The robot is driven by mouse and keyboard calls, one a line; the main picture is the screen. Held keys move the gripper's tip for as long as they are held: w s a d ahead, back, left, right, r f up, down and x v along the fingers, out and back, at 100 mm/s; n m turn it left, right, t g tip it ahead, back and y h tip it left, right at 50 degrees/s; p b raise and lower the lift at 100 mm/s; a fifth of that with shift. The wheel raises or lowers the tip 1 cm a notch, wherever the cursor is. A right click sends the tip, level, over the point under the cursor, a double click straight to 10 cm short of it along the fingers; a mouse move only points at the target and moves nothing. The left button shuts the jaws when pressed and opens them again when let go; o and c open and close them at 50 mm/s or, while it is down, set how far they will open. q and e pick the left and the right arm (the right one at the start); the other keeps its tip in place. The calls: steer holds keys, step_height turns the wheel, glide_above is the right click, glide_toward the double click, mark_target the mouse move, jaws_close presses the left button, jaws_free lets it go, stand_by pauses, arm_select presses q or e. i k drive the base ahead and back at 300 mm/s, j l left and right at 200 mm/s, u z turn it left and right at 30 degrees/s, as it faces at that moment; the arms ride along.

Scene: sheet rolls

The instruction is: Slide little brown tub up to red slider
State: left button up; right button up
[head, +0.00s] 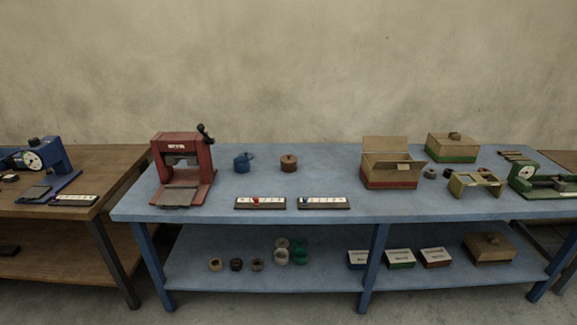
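A little brown tub (289,163) with a lid and small knob stands upright on the blue table, toward the back and left of its middle. A red slider (256,200) sits on a white marked scale strip (272,203) near the table's front edge. The tub is behind the strip and a little to the right of the red slider, with bare table between them. Neither of my grippers shows in the head view.
A blue pot (243,162) stands just left of the tub. A red press (183,168) is farther left. A second strip with a blue slider (306,200) lies right of the first. An open cardboard box (391,172) is at right. Bare blue tabletop (220,190) surrounds the tub.

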mark_target(287, 168)
steer(key=i+l+u, duration=0.1)
steer(key=i+u, duration=0.25)
steer(key=i, duration=0.15)
steer(key=i+l+u, duration=0.2)
steer(key=i+u, duration=0.15)
steer(key=i+l+u, duration=0.35)
steer(key=i, duration=0.2)
